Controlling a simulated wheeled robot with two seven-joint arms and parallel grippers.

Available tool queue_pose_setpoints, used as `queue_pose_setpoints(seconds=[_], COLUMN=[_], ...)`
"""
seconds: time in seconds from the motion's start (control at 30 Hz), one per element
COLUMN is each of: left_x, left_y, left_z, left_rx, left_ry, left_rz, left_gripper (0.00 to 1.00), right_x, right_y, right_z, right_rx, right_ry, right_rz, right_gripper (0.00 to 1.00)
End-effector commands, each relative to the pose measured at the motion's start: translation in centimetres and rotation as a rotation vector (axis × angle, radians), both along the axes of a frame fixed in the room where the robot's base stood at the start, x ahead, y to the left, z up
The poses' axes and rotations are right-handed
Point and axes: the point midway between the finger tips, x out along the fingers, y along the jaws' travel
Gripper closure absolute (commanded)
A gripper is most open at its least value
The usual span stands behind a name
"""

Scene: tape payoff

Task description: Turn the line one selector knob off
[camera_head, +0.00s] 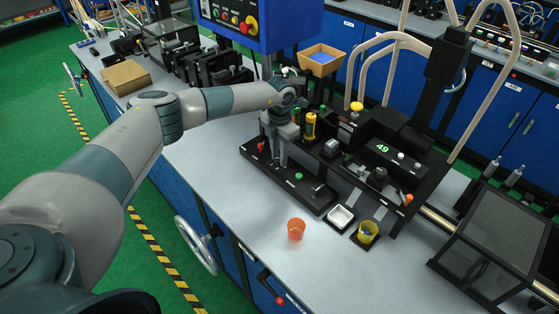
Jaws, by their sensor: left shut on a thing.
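A low black control panel (312,197) lies on the grey bench, with a red control (261,147) at its left end, a green button (298,176) and a small lever switch farther right. My left gripper (283,160) points down onto this panel, between the red control and the green button. Its fingers are shut at the panel top, where the selector knob appears to be. The knob itself is hidden by the fingers, so its angle cannot be read. My right gripper is out of view.
Behind the panel stands a black machine with a green "49" display (382,148). The bench front (215,170) is clear. A blue control box (262,22) hangs behind.

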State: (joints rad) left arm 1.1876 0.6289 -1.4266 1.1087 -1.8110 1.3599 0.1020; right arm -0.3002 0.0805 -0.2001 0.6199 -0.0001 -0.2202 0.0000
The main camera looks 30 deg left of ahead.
Motion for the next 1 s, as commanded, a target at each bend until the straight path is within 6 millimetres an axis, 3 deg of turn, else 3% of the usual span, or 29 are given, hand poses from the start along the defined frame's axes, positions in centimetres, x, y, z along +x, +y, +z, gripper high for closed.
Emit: queue_pose_setpoints(seconds=[0.03, 0.4, 0.73, 0.77, 0.83, 1.0], left_x=[0.1, 0.2, 0.2, 0.2, 0.2, 0.1], left_y=[0.1, 0.1, 0.0, 0.0, 0.0, 0.0], left_z=[-0.6, -0.5, -0.2, -0.1, -0.1, 0.1], left_rx=[0.000, 0.000, 0.000, 0.000, 0.000, 0.000], left_ry=[-0.004, -0.006, -0.006, -0.006, -0.006, -0.005], left_rz=[-0.039, -0.389, -0.643, -0.658, -0.690, -0.740], left_gripper=[0.98, 0.98, 0.98, 0.98, 0.98, 0.98], right_x=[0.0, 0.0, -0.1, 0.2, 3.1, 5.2], right_y=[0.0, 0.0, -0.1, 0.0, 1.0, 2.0], right_z=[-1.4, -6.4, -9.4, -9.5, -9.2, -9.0], right_rx=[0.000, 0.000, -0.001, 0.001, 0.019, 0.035], right_ry=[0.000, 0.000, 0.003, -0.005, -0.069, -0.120], right_rz=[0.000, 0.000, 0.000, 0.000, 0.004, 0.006], right_gripper=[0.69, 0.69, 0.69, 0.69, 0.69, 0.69])
